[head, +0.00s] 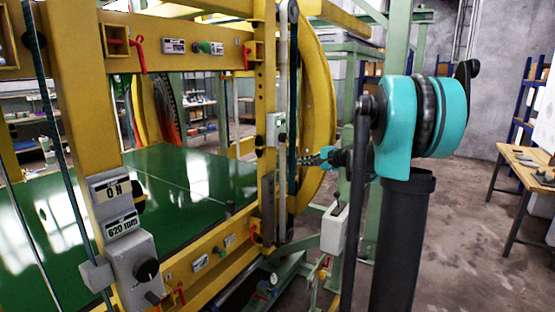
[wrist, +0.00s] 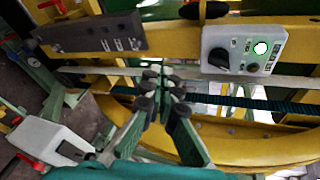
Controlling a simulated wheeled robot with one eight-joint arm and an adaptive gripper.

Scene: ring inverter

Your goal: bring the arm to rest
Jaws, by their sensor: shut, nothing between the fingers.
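My gripper (head: 318,158) is small in the head view, to the left of my teal arm joint, in front of the yellow ring (head: 321,100) of the inverter. In the wrist view my gripper (wrist: 165,84) has its dark fingertips together with nothing held between them. Behind the fingers is the yellow frame with a dark toothed belt (wrist: 235,102). I cannot tell how far the fingertips are from the frame. My arm stands folded at the right of the machine.
A grey control box (wrist: 243,48) with a knob and a lit round button is close to my gripper. A grey box (head: 334,228) hangs below it. A green bed (head: 185,185) lies inside the yellow frame. Open floor (head: 450,230) and a wooden table (head: 530,165) are at the right.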

